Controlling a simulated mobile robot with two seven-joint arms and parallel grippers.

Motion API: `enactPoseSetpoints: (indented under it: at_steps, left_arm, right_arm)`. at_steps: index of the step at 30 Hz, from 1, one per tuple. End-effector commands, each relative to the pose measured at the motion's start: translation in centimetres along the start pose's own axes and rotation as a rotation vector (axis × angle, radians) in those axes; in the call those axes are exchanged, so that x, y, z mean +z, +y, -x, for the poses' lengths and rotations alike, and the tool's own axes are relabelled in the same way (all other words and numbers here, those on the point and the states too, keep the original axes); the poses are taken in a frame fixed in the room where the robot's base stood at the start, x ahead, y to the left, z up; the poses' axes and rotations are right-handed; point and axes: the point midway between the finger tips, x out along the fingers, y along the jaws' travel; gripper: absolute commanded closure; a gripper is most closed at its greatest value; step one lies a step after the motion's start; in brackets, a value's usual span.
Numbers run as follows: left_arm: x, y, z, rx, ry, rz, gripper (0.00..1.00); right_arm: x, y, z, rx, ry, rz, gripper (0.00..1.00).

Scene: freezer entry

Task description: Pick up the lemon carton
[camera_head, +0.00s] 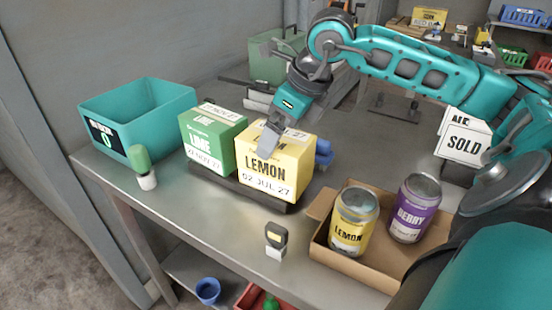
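The lemon carton (284,178) is a yellow box marked "LEMON" and "02 JUL 27". It stands upright on a dark low tray (246,193) on the metal table, right beside a green lime carton (208,150). My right gripper (272,138), on the teal arm coming in from the right, is at the lemon carton's upper left edge. A grey finger overlaps the carton's top and front. I cannot tell whether it touches, and the other finger is not clear. My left gripper is not in view.
A teal bin (140,118) stands at the left, with a green-capped stamp (142,168) before it. A cardboard box (347,258) at the right holds a lemon can (353,225) and a berry can (413,210). A small black-handled stamp (276,240) stands near the front edge.

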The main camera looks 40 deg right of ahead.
Motion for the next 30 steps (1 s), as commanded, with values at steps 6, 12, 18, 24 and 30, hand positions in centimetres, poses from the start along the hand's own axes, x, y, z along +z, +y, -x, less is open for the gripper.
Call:
enactPoseSetpoints:
  at_steps: [6, 12, 18, 24, 30]
  left_arm:
    - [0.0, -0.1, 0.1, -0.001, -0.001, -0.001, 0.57]
    - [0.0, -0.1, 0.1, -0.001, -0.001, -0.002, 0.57]
    - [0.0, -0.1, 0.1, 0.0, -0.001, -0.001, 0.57]
    - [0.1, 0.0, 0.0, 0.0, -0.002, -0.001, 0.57]
    - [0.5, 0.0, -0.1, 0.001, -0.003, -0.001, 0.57]
  right_arm:
    - [-0.1, 0.1, -3.3, 0.006, 0.003, 0.0, 0.0]
    - [0.0, 0.1, -4.9, 0.003, 0.001, 0.0, 0.0]
    - [0.0, 0.1, -4.9, 0.002, 0.001, 0.001, 0.0]
    - [-0.1, 0.1, -4.9, 0.002, 0.001, 0.001, 0.0]
    - [-0.1, 0.1, -5.1, 0.002, 0.001, 0.001, 0.0]
